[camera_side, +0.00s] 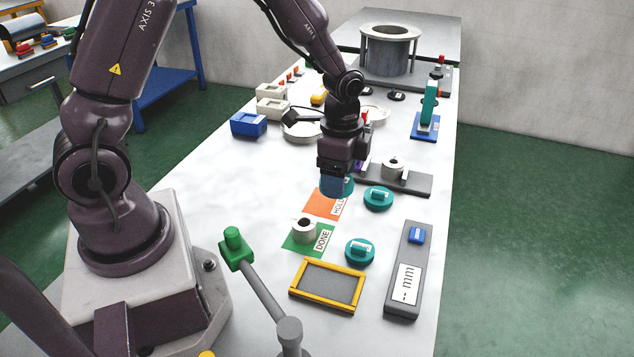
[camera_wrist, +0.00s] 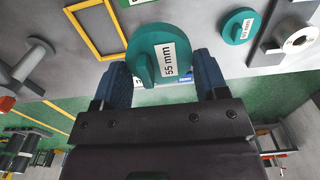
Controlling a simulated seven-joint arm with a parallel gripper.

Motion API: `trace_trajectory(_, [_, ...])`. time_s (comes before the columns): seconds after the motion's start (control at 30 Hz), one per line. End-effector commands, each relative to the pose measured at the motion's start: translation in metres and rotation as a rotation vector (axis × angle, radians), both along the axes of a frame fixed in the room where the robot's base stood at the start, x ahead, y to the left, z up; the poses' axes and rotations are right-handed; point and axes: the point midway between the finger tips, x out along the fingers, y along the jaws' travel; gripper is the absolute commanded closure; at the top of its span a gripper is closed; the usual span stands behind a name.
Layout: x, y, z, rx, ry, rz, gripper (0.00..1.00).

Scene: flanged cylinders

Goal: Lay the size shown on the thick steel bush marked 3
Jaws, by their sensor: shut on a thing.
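My gripper (camera_side: 333,186) is shut on a teal disc with a raised grip and a white label reading 55 mm (camera_wrist: 150,48). In the side view it holds the disc above the bench near the orange HOLD mat (camera_side: 320,206); the gripper mostly hides the disc there. A thick steel bush (camera_side: 393,164) stands on a dark plate at the right; it also shows in the wrist view (camera_wrist: 290,33), its mark too small to read. Another bush (camera_side: 303,230) stands on the green DONE mat (camera_side: 296,249). The grey gauge (camera_side: 403,308) displays "-- mm".
Two more teal discs, one near the plate (camera_side: 378,198) and one near the gauge (camera_side: 360,250), lie on the bench. A yellow-rimmed tray (camera_side: 325,304) and a green-knobbed lever (camera_side: 236,246) are in front. A blue bin (camera_side: 248,125) and dishes stand behind left.

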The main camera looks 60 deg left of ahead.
Motion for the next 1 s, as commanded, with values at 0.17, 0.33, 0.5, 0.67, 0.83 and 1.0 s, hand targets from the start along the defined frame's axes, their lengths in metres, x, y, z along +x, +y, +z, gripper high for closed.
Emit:
trace_trajectory(0.17, [0.065, 0.019, -0.004, -0.001, 0.000, 0.001, 0.55])
trace_trajectory(0.33, [0.116, 0.039, -0.009, -0.002, 0.002, 0.001, 0.55])
trace_trajectory(0.5, [0.159, 0.062, -0.015, -0.001, 0.001, 0.001, 0.55])
trace_trajectory(0.67, [0.189, 0.083, -0.021, -0.001, 0.002, 0.002, 0.55])
trace_trajectory(0.83, [0.208, 0.101, -0.027, 0.001, 0.002, 0.003, 0.55])
trace_trajectory(1.0, [0.216, 0.111, -0.029, 0.001, 0.001, 0.003, 0.55])
